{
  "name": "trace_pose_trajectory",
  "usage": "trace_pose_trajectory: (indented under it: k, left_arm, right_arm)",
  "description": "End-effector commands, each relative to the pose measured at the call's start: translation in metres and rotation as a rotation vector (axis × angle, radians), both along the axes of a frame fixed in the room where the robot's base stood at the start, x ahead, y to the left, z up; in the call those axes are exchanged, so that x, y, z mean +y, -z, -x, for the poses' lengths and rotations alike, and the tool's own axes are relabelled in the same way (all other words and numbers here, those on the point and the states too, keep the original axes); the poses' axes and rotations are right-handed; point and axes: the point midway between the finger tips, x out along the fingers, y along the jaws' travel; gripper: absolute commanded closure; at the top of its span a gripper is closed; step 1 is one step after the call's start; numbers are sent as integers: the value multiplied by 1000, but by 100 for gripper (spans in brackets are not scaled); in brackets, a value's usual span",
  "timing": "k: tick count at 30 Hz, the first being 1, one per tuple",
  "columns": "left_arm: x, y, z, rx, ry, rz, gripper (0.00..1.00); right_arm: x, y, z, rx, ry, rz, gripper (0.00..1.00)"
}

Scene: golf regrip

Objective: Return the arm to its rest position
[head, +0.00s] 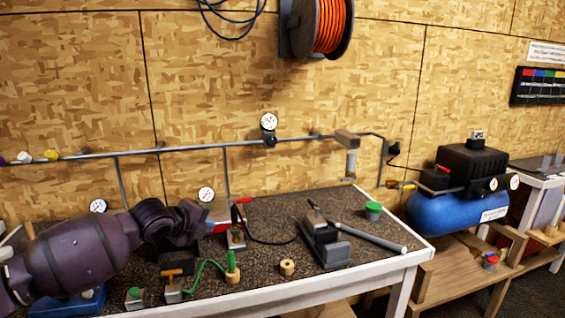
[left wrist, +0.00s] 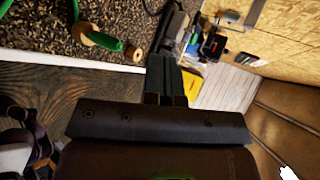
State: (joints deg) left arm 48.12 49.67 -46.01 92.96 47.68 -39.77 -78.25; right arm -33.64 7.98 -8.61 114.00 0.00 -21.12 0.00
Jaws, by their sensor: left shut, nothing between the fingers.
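My left arm comes in from the left in the head view, over the left part of the speckled workbench (head: 275,218). My left gripper (head: 205,226) is at its end, seen small and partly hidden by the wrist. In the left wrist view the fingers of the left gripper (left wrist: 167,68) are together with nothing between them. A dark clamp (head: 325,240) stands on the bench to the right of the gripper, apart from it. A dark-gripped shaft with a grey end (head: 372,238) lies beside it. My right gripper does not show.
A green hose (head: 205,268), a small wooden ring (head: 287,267) and a green-topped pot (head: 373,210) are on the bench. A pipe with gauges runs along the wall behind. A blue compressor (head: 458,210) stands at the right. The bench's front right is clear.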

Motion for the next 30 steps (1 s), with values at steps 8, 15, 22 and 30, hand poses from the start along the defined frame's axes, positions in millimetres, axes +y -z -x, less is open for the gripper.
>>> trace_pose_trajectory:
  k: [8,15,22,30]
  left_arm:
    - [-40,-14,17,24,-164,463,100]
    - [-51,20,58,136,-316,907,100]
    - [-35,64,102,220,-472,1213,100]
    - [3,125,163,257,-683,1431,100]
  right_arm:
    - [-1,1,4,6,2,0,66]
    - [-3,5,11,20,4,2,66]
    - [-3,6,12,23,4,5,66]
    - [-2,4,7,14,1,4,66]
